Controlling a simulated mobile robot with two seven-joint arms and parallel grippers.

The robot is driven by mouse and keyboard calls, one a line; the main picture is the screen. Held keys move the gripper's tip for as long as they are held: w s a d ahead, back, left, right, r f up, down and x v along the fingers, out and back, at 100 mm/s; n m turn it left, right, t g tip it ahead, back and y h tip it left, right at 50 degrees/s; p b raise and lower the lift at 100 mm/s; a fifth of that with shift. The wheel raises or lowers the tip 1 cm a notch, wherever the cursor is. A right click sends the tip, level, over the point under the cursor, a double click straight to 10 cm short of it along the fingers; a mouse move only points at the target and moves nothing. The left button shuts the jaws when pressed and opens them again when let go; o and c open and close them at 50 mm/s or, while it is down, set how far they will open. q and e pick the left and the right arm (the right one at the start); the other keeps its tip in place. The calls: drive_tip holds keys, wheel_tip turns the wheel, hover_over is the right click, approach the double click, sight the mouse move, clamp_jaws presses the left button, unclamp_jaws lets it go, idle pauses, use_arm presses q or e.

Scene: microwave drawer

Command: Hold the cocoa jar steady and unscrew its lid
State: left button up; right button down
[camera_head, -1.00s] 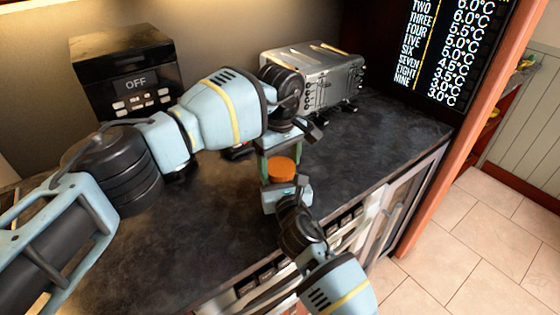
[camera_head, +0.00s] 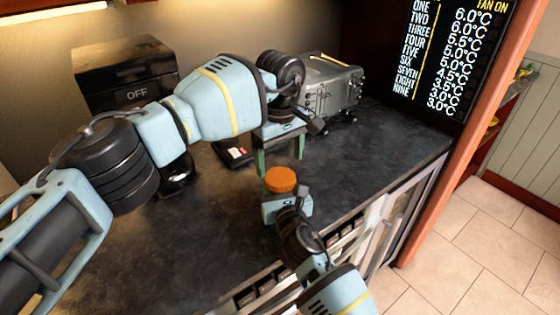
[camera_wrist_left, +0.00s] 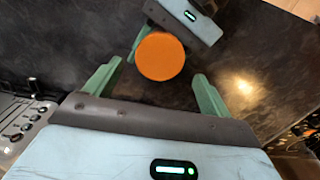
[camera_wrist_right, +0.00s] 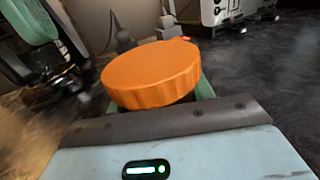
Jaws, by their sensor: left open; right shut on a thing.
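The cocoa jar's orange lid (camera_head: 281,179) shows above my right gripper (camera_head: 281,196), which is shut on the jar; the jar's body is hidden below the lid. In the right wrist view the ribbed lid (camera_wrist_right: 150,75) fills the middle, slightly tilted in the picture. My left gripper (camera_head: 279,157) is open and empty, pointing down just above and behind the lid. In the left wrist view its two green fingers (camera_wrist_left: 155,88) are spread wide, and the lid (camera_wrist_left: 160,57) lies slightly beyond the line between their tips, apart from both.
A metal toaster-like appliance (camera_head: 330,88) stands behind the grippers. A black machine marked OFF (camera_head: 120,75) is at the back left. A small dark device (camera_head: 234,151) lies beside my left wrist. The dark counter (camera_head: 195,235) is clear in front, with drawers (camera_head: 340,240) below its edge.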

sight(280, 176)
use_arm(q)
wheel_tip(280, 176, up, 4)
drive_tip(key=shift+f, duration=4.35)
drive_tip(key=shift+c, duration=0.4)
drive_tip(key=c, duration=0.9)
drive_tip(key=o, duration=1)
drive_tip(key=shift+o, duration=0.2)
drive_tip(key=shift+r, duration=0.15)
drive_tip(key=shift+r, duration=2.2)
use_arm(e)
drive_tip(key=c, duration=0.5)
unclamp_jaws()
drive_tip(key=shift+s, duration=0.1)
